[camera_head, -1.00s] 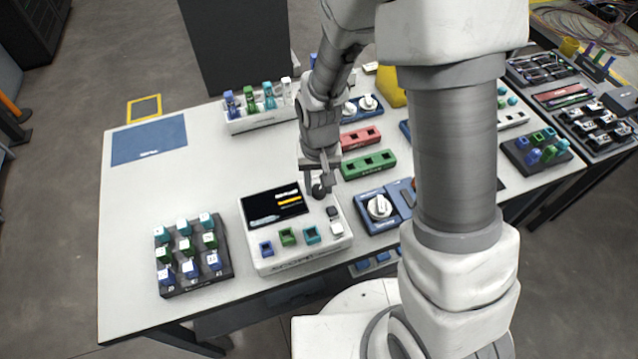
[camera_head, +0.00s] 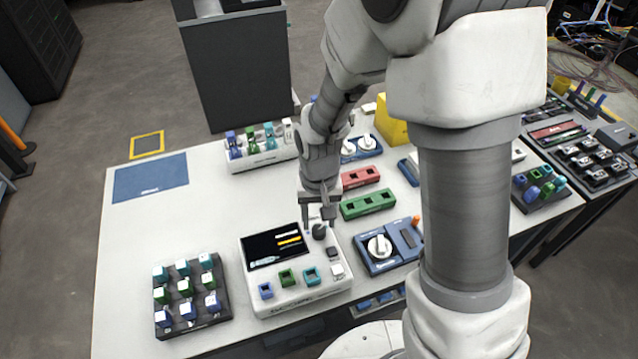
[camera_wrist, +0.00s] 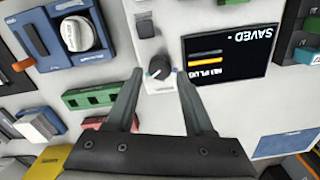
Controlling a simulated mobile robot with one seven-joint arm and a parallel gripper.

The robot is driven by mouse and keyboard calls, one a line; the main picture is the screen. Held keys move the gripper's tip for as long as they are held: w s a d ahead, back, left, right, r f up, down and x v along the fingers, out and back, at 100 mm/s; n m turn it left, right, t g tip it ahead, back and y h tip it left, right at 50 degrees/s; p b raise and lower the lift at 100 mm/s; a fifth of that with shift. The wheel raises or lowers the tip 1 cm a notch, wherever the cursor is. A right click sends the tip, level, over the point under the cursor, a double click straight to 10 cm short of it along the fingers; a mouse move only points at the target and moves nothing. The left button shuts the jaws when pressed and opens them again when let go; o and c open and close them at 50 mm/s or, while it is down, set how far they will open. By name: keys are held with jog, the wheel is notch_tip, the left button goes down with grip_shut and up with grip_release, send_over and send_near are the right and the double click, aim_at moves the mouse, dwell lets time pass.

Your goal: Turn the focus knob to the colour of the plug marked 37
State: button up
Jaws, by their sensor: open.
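The dark round knob (camera_head: 319,231) stands on the white splicer (camera_head: 290,300), right of its screen (camera_head: 277,246). In the wrist view the knob (camera_wrist: 159,68) shows a small light mark, and the screen (camera_wrist: 225,52) reads "SAVED" above coloured bars. My gripper (camera_head: 319,222) is open over the knob; in the wrist view its fingertips (camera_wrist: 159,73) appear on either side of it, apart from it. I cannot tell the exact height. A dark rack (camera_head: 216,319) at the front left holds teal, green and blue plugs; their numbers are too small to read.
The splicer's front has blue, green and teal sockets. A blue device with a white dial (camera_head: 379,247) stands to the right. Green (camera_head: 368,204) and red (camera_head: 360,177) socket blocks lie behind. A white rack (camera_head: 262,157) holds more plugs. The left tabletop is clear around a blue mat (camera_head: 150,178).

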aim_at(319, 229)
notch_tip(319, 229, up, 15)
jog(key=p, duration=0.2)
dwell(0.4)
jog(key=s+d+r+t, duration=0.5)
jog(key=s+d+r, duration=0.5)
jog(key=s+r, duration=0.2)
jog(key=shift+d+t, duration=0.3)
jog(key=shift+d, duration=0.1)
jog(key=shift+a+r, duration=0.1)
jog(key=shift+a, duration=0.1)
